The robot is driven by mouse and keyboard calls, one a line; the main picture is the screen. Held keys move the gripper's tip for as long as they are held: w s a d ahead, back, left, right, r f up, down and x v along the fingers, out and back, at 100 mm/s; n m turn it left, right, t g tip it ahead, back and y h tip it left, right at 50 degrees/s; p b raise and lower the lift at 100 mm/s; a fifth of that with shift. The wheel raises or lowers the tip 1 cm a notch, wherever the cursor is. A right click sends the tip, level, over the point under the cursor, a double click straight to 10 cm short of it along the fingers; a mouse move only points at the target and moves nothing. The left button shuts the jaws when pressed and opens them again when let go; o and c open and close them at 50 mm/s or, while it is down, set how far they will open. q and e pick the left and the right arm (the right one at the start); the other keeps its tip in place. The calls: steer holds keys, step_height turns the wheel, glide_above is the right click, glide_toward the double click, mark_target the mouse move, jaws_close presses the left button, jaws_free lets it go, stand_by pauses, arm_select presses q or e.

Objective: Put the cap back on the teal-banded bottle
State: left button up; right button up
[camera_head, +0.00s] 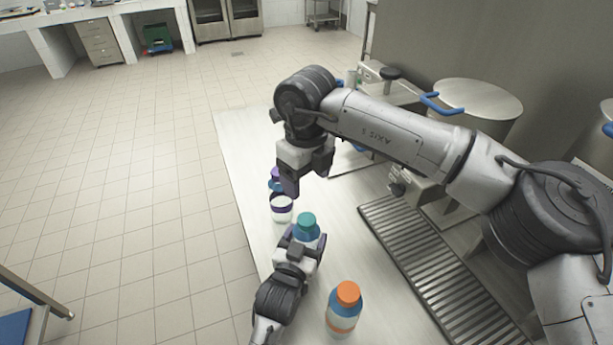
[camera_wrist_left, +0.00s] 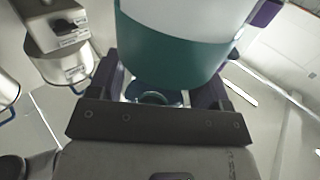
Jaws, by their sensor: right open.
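I cannot tell whether the cap is fully seated.
An orange-capped bottle (camera_head: 342,312) stands nearer, right of my left gripper. A slatted drain grate (camera_head: 430,265) lies to the right.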

arm_select(q)
steer(key=o, duration=0.5)
steer(key=shift+s+a, duration=0.2)
steer(key=shift+s, duration=0.3)
steer(key=p+v, duration=0.2)
steer(key=v, duration=1)
steer(key=shift+s+a, duration=0.2)
steer(key=shift+s, duration=0.15)
